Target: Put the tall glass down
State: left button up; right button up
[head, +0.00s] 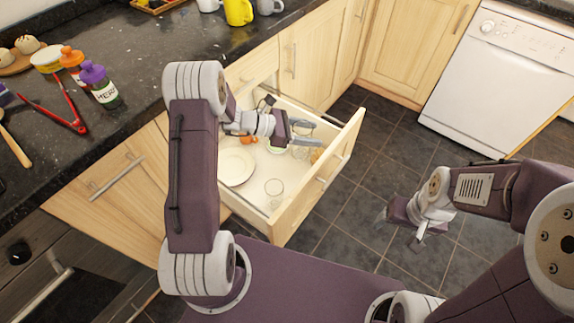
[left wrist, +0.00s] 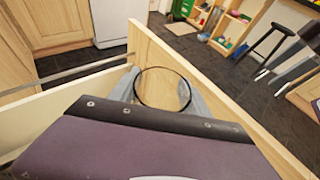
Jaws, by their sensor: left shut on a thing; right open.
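My left gripper (head: 311,134) is over the open drawer (head: 318,178), near its far end. It is shut on the tall glass (left wrist: 162,88), whose clear round rim shows between the two fingers in the left wrist view. In the head view the held glass is hard to make out against the fingers. Whether its base touches the drawer bottom cannot be told. My right gripper (head: 410,228) is open and empty above the floor, to the right of the drawer.
In the drawer are a cream plate (head: 236,167), another clear glass (head: 274,187) at the near end, and small items partly hidden by my left gripper. The dark counter (head: 130,45) holds bottles and red tongs (head: 70,112). A white dishwasher (head: 500,75) stands at the back right.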

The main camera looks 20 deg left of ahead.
pick_arm(q)
notch_tip(320, 180, down, 11)
jog(key=b, duration=0.2)
jog(key=shift+w+r+b, duration=0.1)
jog(key=shift+r+b, duration=0.1)
jog(key=shift+b, duration=0.2)
notch_tip(320, 180, down, 4)
jog(key=shift+r+b, duration=0.1)
jog(key=shift+b, duration=0.6)
jog(key=o, duration=1.6)
